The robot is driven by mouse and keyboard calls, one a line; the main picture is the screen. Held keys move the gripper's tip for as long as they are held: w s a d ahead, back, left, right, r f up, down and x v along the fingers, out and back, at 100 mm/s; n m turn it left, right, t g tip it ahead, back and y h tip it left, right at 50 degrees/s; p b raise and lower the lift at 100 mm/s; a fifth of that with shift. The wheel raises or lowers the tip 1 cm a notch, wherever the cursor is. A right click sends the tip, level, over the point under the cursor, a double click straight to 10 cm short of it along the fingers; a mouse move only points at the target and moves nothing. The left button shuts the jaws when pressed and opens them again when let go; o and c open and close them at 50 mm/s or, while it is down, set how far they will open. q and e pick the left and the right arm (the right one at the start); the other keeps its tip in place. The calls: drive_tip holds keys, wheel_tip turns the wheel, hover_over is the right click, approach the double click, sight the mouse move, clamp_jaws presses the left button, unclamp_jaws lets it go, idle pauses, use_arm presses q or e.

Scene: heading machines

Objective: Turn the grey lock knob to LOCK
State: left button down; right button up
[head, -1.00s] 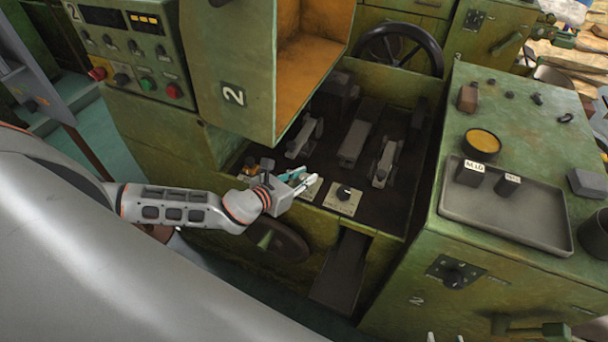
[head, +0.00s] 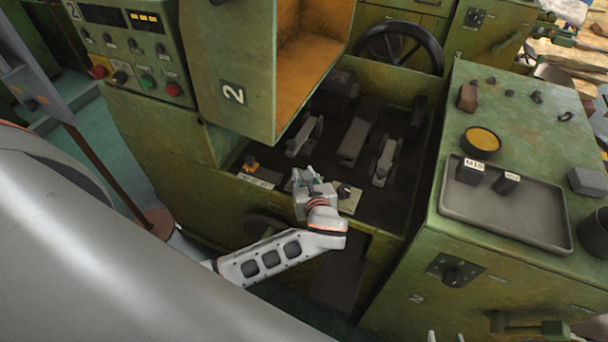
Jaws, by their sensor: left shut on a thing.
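My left gripper (head: 307,177) is over the middle small plate (head: 290,186) at the front of the machine bed, pointing away from me. It is shut on what appears to be the grey lock knob, which the fingers and gripper body hide. Its pointer and the plate's lettering cannot be read. Two pale tips at the bottom edge look like my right gripper (head: 445,338). They are apart, with nothing seen between them, far from the plate.
A black knob on a pale plate (head: 349,202) is close to the right of my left gripper. An orange knob (head: 250,163) is to the left. The open orange-lined guard (head: 229,60) overhangs the bed. A grey tray (head: 510,218) is on the right cabinet.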

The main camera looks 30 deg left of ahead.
use_arm(q)
drive_tip(key=shift+r+n+g+y, duration=0.15)
drive_tip(key=shift+n+g+y, duration=0.45)
drive_tip(key=shift+n+y, duration=0.3)
drive_tip(key=shift+w+a, duration=0.1)
drive_tip(key=c, duration=1.8)
unclamp_jaws()
drive_tip(key=shift+s+d, duration=0.25)
drive_tip(key=shift+d, duration=0.05)
drive_tip(key=shift+v, duration=3.4)
drive_tip(key=shift+r, duration=0.15)
